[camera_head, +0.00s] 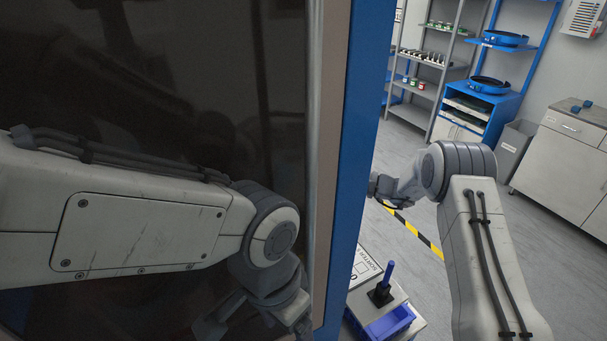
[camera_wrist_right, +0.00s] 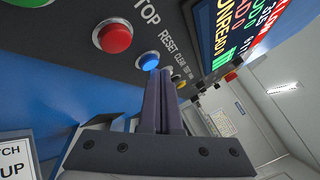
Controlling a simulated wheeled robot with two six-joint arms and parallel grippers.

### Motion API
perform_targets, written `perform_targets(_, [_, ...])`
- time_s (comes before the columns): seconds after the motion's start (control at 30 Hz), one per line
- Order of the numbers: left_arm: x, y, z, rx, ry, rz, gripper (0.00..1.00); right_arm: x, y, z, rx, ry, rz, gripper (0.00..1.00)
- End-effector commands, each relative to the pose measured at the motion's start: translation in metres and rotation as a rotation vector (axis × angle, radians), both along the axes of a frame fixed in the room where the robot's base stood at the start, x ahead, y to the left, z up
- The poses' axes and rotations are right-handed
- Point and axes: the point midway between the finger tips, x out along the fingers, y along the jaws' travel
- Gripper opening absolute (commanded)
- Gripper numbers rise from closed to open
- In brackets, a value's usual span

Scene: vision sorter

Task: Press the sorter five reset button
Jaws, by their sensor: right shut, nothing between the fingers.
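The blue button (camera_wrist_right: 148,61) labelled RESET is on a dark panel (camera_wrist_right: 90,65) in the right wrist view. My right gripper (camera_wrist_right: 165,75) is shut and empty, its fingertips just beside and below the blue button in that view. I cannot tell whether they touch it. In the head view my right gripper (camera_head: 379,188) is partly hidden at the edge of the blue-framed machine (camera_head: 357,150). My left gripper (camera_head: 255,318) hangs low before the dark glass, its fingertips unclear at the lower edge. No sorter number is readable on the panel.
A red STOP button (camera_wrist_right: 113,36) is close to the blue one. A lit display (camera_wrist_right: 240,30) juts out at the right. Open floor lies beyond, with shelves (camera_head: 425,60) behind.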

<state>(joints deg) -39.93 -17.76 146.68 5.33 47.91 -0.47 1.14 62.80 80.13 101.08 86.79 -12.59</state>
Motion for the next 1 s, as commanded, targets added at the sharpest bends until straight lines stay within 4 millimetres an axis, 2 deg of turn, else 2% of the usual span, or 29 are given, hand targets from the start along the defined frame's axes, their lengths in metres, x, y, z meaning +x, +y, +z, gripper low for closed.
perform_targets(1.0, [0.0000,0.0000,-0.0035,0.000,0.000,0.000,0.81,-0.0052,0.0078,-0.0001,0.000,0.000,0.001,0.00])
